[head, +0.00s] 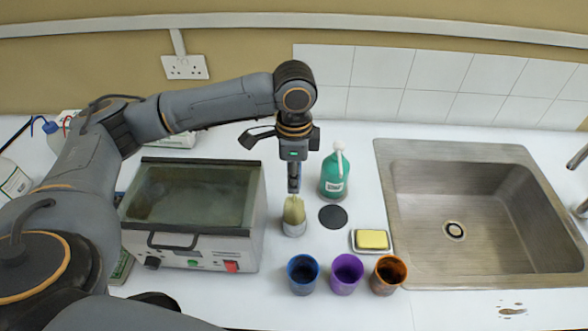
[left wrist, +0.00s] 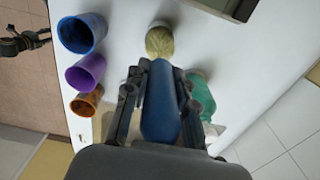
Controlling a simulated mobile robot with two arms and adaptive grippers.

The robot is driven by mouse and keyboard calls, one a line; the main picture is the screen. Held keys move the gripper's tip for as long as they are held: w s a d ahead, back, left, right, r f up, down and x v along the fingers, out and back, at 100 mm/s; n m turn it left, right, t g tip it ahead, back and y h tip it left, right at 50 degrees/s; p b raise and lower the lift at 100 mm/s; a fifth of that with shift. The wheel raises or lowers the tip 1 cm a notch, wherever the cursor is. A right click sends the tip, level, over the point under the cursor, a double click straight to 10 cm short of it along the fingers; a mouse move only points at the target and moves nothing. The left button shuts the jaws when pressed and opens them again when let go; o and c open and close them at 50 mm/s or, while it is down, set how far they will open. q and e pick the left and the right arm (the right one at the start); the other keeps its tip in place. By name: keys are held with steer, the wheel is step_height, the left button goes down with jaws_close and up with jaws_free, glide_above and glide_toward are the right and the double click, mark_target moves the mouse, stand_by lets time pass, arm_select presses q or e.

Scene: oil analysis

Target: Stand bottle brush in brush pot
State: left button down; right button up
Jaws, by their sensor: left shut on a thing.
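My left gripper (head: 294,188) points straight down over the counter, left of the green bottle. In the left wrist view the gripper (left wrist: 160,75) is shut on the blue handle of the bottle brush (left wrist: 160,105). The brush's pale bristles (head: 294,210) point down, at the mouth of a small grey-white pot (head: 293,229). They also show beyond the fingertips in the left wrist view. I cannot tell how deep the bristles sit in the pot. A dark gripper, seemingly my right (left wrist: 20,43), shows small over the floor in the left wrist view; its jaws are unclear.
A bath with a glass lid (head: 195,188) stands left of the pot. A green bottle (head: 334,178), black disc (head: 333,216) and yellow sponge on a dish (head: 373,239) are right. Blue (head: 302,274), purple (head: 346,273) and orange (head: 388,274) cups stand in front. A sink (head: 470,205) is far right.

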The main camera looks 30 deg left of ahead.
arm_select(q)
steer(key=shift+f, duration=0.3)
steer(key=c, duration=1)
jaws_free()
step_height(320, 180, up, 12)
stand_by(0.4)
